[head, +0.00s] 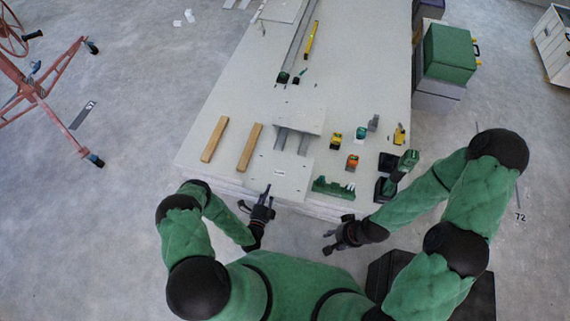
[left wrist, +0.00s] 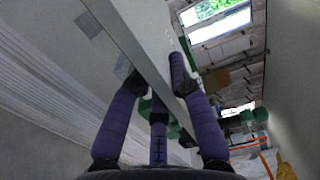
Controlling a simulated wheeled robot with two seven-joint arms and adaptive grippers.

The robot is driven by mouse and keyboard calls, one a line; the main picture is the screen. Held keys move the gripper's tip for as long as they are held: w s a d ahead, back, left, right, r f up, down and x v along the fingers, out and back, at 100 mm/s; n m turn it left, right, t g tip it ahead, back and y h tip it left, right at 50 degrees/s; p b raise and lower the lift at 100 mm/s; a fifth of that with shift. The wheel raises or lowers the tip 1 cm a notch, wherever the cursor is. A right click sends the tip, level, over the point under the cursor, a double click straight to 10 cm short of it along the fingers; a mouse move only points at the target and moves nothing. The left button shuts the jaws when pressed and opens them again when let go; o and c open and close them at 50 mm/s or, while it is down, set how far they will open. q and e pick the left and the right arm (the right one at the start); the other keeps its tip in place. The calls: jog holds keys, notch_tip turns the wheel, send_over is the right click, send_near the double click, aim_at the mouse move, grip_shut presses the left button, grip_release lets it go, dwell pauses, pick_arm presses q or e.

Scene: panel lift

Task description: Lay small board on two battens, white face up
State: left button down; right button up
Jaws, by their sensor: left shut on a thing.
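Two wooden battens lie side by side on the large pale panel stack, the left batten (head: 214,139) and the right batten (head: 249,147). A small pale board (head: 290,183) with a small label lies at the stack's front edge, right of the battens. My left gripper (head: 267,194) is shut on this board's near edge. In the left wrist view my left gripper's purple fingers (left wrist: 165,85) are on both sides of the board (left wrist: 135,40). The board's underside is hidden in the head view. My right gripper (head: 333,241) is open and empty, off the stack's front edge.
Another pale board (head: 298,117) lies behind, with grey strips (head: 281,139) in front of it. A green rack (head: 333,188), a drill (head: 401,168) and several small tools lie on the right. A yellow level (head: 311,40) lies at the back. The stack's left part is clear around the battens.

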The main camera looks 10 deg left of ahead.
aim_at(274, 177)
pick_arm(q)
jog(key=w+f+b, duration=0.1)
jog(key=w, duration=0.2)
jog(key=w+f+b, duration=0.1)
jog(key=w, duration=0.2)
jog(key=w+f+b, duration=0.1)
jog(key=w+f, duration=0.1)
jog(key=w, duration=0.1)
jog(key=shift+f+b, duration=0.1)
jog(key=shift+b, duration=0.3)
jog(key=w+f+b, duration=0.1)
jog(key=w+f, duration=0.1)
jog(key=w+f+b, duration=0.2)
jog(key=shift+w+a+f, duration=0.1)
jog(key=shift+w+f, duration=0.05)
jog(key=shift+f, duration=0.25)
jog(key=shift+w+f, duration=0.15)
jog(key=shift+f, duration=0.1)
jog(key=f+b, duration=0.2)
jog(key=f, duration=0.1)
jog(key=shift+w, duration=0.2)
jog(key=c, duration=1.2)
grip_release()
jog(key=shift+o, duration=0.2)
jog(key=shift+f, duration=0.1)
